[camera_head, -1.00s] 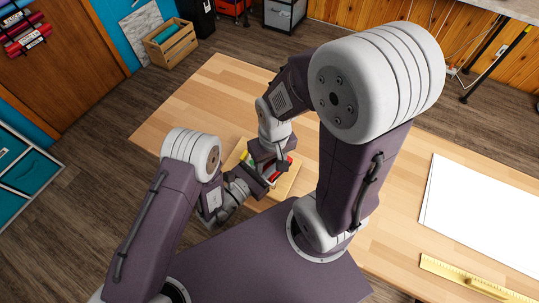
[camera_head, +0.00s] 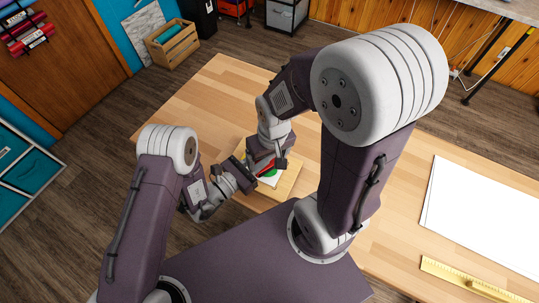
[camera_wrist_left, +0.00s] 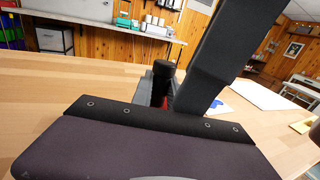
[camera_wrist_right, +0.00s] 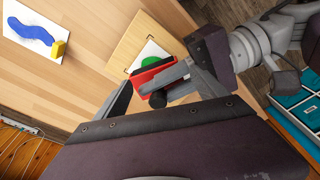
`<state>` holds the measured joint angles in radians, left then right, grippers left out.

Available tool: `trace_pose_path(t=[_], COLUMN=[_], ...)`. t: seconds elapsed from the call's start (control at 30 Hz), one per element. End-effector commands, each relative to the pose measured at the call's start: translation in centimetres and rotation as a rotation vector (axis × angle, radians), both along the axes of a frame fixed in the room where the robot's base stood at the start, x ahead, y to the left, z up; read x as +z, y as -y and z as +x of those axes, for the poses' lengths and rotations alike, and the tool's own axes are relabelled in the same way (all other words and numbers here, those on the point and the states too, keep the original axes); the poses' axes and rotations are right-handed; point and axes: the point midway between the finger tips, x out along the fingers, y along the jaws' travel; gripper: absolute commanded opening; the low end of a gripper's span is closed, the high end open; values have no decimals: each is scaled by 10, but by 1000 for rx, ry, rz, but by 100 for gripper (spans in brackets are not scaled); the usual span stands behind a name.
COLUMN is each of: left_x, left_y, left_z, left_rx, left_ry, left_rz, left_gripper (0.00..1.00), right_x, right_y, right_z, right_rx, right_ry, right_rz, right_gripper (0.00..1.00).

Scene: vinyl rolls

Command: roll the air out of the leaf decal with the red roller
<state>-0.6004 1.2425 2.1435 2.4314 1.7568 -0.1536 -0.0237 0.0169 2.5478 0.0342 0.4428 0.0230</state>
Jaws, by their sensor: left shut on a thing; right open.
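The green leaf decal (camera_head: 270,173) lies on a white sheet on a light wooden board (camera_head: 286,183) near the table's front edge; it also shows in the right wrist view (camera_wrist_right: 151,61). My left gripper (camera_head: 242,174) is shut on the red roller (camera_head: 264,166). In the right wrist view the roller's red part (camera_wrist_right: 147,77) overlaps the decal's near edge; I cannot tell whether it touches. The roller's black handle end (camera_wrist_left: 163,78) shows in the left wrist view. My right gripper (camera_head: 268,158) is open, close above the roller, its fingers on either side of the handle.
A white sheet (camera_head: 480,215) and a yellow ruler (camera_head: 475,280) lie on the table at right. The right wrist view shows a blue decal (camera_wrist_right: 32,32) and a yellow block (camera_wrist_right: 58,49). The table's far left part is clear. Both arms are close together over the board.

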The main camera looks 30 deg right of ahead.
Motion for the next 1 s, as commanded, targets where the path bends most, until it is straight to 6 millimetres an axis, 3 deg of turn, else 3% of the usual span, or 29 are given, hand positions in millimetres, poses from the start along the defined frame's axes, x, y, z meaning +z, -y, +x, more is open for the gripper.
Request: trace_pose_path(t=[0.03, 0.2, 0.43, 0.8, 1.0], left_x=[3, 4, 3, 4, 4], left_y=[-5, -14, -17, -36, -37], left_z=[11, 24, 25, 51, 52], left_rx=[16, 18, 13, 13, 10], left_ry=[9, 9, 6, 5, 3], left_rz=[-7, -7, -3, -2, -1], left_gripper=[0, 0, 0, 0, 0], right_x=[-4, -6, -6, -9, -9], right_y=[-1, 0, 0, 0, 0], right_z=[-10, -13, -12, -10, -10], right_rx=[8, 11, 9, 6, 5], right_ry=[-32, -41, -38, -32, -31], right_rz=[-1, -2, -2, -2, -2], right_gripper=[92, 92, 92, 92, 92])
